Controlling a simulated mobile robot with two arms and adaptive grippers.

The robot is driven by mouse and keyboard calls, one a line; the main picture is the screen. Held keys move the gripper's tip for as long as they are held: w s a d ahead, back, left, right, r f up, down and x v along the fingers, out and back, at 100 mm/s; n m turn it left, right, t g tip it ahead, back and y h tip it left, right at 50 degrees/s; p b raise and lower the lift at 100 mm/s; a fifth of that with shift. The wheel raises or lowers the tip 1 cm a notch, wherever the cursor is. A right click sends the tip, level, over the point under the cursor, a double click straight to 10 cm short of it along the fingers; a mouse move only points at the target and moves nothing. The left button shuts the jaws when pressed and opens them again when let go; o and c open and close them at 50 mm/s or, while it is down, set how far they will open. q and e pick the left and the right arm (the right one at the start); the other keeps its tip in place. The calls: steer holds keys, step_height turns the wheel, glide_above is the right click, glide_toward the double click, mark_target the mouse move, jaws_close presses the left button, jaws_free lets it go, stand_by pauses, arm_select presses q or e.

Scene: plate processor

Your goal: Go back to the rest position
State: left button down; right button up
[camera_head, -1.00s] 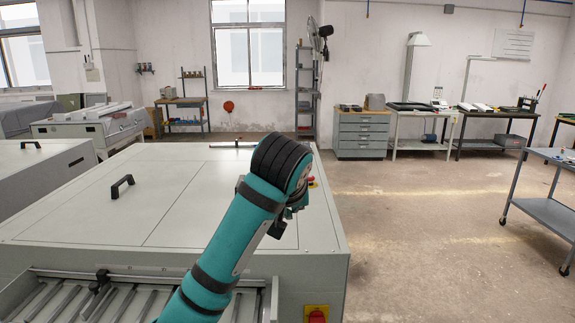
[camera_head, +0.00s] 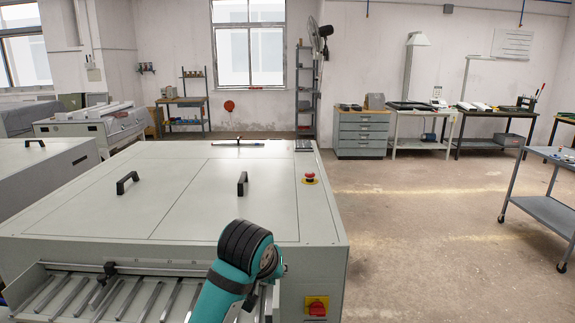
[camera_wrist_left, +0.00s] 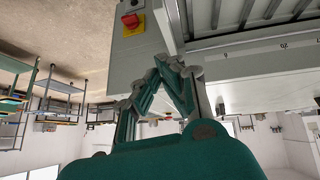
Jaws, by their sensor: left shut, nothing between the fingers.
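My left arm's teal and black wrist (camera_head: 245,258) shows at the lower middle of the head view, at the front edge of the plate processor (camera_head: 200,180). The left gripper cannot be made out clearly there. In the left wrist view my left gripper (camera_wrist_left: 167,68) is shut and empty, its fingers meeting in front of the processor's front face. The red switch (camera_wrist_left: 131,21) on its yellow plate shows near the fingertips, apart from them. My right gripper is in neither view.
The processor's slatted feed tray (camera_head: 110,295) lies left of my wrist. A red emergency button (camera_head: 310,176) and two black handles stand on the lid. A grey cart (camera_head: 545,210) stands at the right. The floor between processor and cart is clear.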

arm_select(q)
steer(key=s+a+f+g, duration=0.1)
steer(key=s+a+f, duration=0.3)
steer(key=s+f, duration=0.3)
steer(key=s+a+f+g, duration=0.1)
steer(key=s+a+f, duration=0.25)
steer(key=f, duration=0.55)
steer(key=s+a+f+m+g+y, duration=0.1)
steer(key=s+a+f, duration=0.2)
steer(key=s, duration=0.5)
steer(key=s+a+f, duration=0.3)
steer(key=s+a, duration=0.1)
steer(key=s, duration=0.4)
steer(key=s+a+f+m+g+y, duration=0.1)
steer(key=s+a+f, duration=0.2)
steer(key=s, duration=0.5)
step_height(320, 180, down, 26)
steer(key=s+g, duration=0.1)
steer(key=s, duration=0.1)
steer(key=s+a+f+g, duration=0.1)
steer(key=s+a+f, duration=0.2)
steer(key=s+f, duration=1.2)
steer(key=shift+s+f+g, duration=0.3)
steer(key=shift+s, duration=0.15)
